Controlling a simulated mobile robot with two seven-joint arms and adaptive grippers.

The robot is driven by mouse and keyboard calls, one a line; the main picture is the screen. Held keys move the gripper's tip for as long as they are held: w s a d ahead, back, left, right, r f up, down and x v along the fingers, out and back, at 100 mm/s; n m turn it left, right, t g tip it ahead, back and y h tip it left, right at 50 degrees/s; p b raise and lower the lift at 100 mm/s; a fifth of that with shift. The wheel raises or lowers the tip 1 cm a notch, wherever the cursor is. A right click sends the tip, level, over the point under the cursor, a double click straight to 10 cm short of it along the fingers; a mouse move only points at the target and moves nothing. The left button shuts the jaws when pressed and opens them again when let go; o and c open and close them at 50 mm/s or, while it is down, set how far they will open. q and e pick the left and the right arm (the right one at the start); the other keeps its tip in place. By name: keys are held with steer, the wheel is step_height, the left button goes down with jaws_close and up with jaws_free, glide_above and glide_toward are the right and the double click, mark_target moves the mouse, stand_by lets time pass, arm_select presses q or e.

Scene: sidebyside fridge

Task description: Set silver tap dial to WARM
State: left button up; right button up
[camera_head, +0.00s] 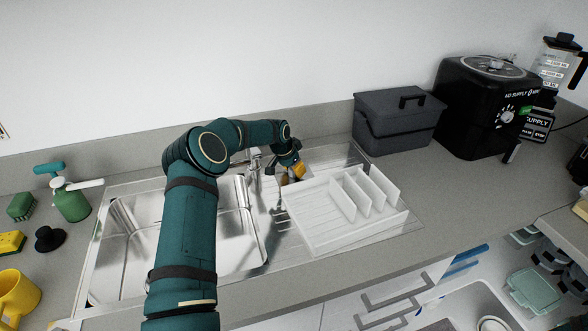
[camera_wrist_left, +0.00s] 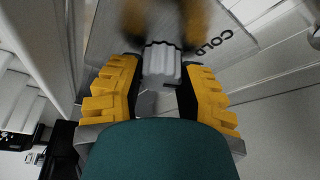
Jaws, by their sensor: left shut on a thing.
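The silver tap dial (camera_wrist_left: 162,62) is in the left wrist view, ribbed, between the two yellow-padded fingers of my left gripper (camera_wrist_left: 161,75). The gripper is shut on it. A metal plate beyond the dial carries the word COLD (camera_wrist_left: 213,43) to its upper right. No WARM mark can be read, and the fingers hide part of the plate. In the head view my left gripper (camera_head: 291,170) is at the back of the sink, right of the silver tap (camera_head: 255,162), and it hides the dial. My right gripper does not show.
The steel sink (camera_head: 130,235) lies left of the tap. A white divided tray (camera_head: 323,238) stands right of it, close to my gripper. A dark grey bin (camera_head: 398,125) and black appliance (camera_head: 480,115) stand farther right. A green soap bottle (camera_head: 72,203) is at the left.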

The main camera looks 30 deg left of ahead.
arm_select(q)
steer(key=m, duration=0.2)
steer(key=m+g+h+b, duration=0.1)
steer(key=m, duration=0.1)
steer(key=shift+f+m+h, duration=0.1)
steer(key=shift+m+h, duration=0.2)
steer(key=shift+m, duration=0.1)
stand_by(0.5)
steer(key=o, duration=1.2)
